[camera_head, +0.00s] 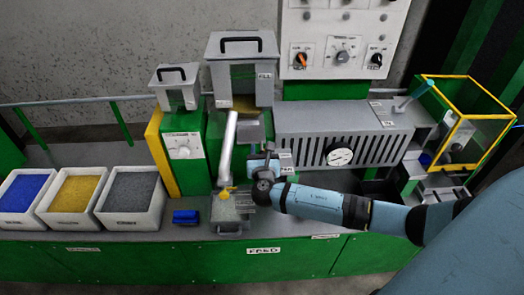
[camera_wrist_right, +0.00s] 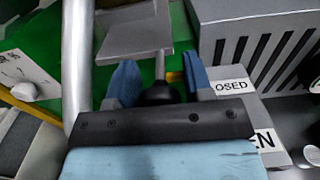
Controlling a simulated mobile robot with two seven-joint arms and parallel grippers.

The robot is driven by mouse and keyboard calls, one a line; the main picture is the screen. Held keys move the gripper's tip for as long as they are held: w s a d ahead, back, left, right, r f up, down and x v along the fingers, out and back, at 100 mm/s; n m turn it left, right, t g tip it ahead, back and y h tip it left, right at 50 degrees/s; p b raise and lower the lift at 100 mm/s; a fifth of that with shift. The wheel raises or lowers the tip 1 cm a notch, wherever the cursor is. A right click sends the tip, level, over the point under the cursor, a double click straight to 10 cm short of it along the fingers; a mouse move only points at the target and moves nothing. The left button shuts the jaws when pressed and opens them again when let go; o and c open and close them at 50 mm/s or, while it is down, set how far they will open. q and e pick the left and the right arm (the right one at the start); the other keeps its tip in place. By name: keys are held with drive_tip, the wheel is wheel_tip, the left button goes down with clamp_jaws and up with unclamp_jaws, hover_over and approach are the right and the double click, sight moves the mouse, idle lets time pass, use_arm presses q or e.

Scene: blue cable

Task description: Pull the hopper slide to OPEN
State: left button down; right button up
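The grey hopper (camera_head: 225,75) with a black lid handle stands at the back centre. Its slide shows as a grey plate (camera_head: 254,131) below it, and in the right wrist view as a flat plate (camera_wrist_right: 138,35) with a thin rod ending in a dark knob (camera_wrist_right: 160,92). My right gripper (camera_head: 262,158) is at the slide. In the wrist view its two blue fingers (camera_wrist_right: 160,82) stand on either side of the rod and knob, with gaps visible. A label reading "OSED" (camera_wrist_right: 232,87) is right of the fingers, and one ending in "EN" (camera_wrist_right: 266,141) is nearer. My left gripper is out of view.
A slanted pale tube (camera_head: 229,145) runs close left of the gripper down to a small grey box (camera_head: 228,213). A grey slotted housing (camera_head: 340,140) with a gauge is on the right. Bins of blue, yellow and grey granules (camera_head: 80,222) stand at the left.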

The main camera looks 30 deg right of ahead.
clamp_jaws()
drive_tip(key=p+v, duration=0.3)
drive_tip(key=v, duration=0.3)
drive_tip(key=shift+o, duration=1.4)
unclamp_jaws()
drive_tip(key=shift+s+a+f, duration=0.1)
drive_tip(key=shift+s, duration=0.1)
drive_tip(key=shift+o, duration=0.3)
drive_tip(key=shift+s, duration=0.1)
drive_tip(key=b+v, duration=0.2)
drive_tip(key=v, duration=1.2)
